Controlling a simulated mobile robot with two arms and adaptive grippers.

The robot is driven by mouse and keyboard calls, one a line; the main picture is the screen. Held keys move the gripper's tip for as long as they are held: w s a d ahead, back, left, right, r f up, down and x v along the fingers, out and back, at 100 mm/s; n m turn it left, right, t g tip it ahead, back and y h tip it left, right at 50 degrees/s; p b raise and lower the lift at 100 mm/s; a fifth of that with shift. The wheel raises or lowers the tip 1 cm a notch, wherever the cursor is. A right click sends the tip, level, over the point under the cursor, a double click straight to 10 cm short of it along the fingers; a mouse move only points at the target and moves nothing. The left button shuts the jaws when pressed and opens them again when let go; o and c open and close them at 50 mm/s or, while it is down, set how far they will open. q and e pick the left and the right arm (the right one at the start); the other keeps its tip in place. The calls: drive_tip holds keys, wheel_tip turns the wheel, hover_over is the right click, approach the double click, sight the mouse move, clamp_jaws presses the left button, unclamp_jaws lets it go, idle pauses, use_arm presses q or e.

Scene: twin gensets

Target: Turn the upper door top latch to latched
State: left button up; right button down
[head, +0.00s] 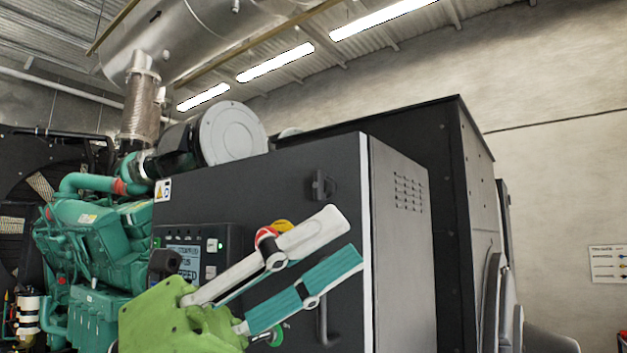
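The top latch (320,186) is a small dark fitting near the upper right corner of the dark grey cabinet door (255,185). Its turn position is too small and dark to tell. My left gripper (351,236), with a green body and one white and one teal finger, is in front of the door. Its fingers point up and right, with a gap between them and nothing held. The fingertips are below and right of the latch in the picture, apart from it. The fingers hide part of the lower door. My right gripper is not in view.
A control panel with a lit screen (183,262) is on the cabinet's left. A red and yellow button (267,236) is partly behind my gripper. A dark handle (325,318) is lower on the door. A green engine (95,240) stands at left.

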use_arm(q)
drive_tip(key=s+d+m+y, duration=0.1)
drive_tip(key=d+m+y, duration=0.1)
drive_tip(key=y, duration=0.1)
drive_tip(key=n+t+y, duration=0.5)
drive_tip(key=t+y, duration=0.6)
drive_tip(key=t, duration=0.3)
approach(316, 182)
drive_tip(key=p+x, duration=0.6)
drive_tip(key=x, duration=0.2)
drive_tip(key=shift+w+d+r+p, duration=0.1)
drive_tip(key=shift+w+d+p, duration=0.05)
drive_tip(key=shift+w+p, duration=0.15)
drive_tip(key=shift+w+d, duration=0.2)
clamp_jaws()
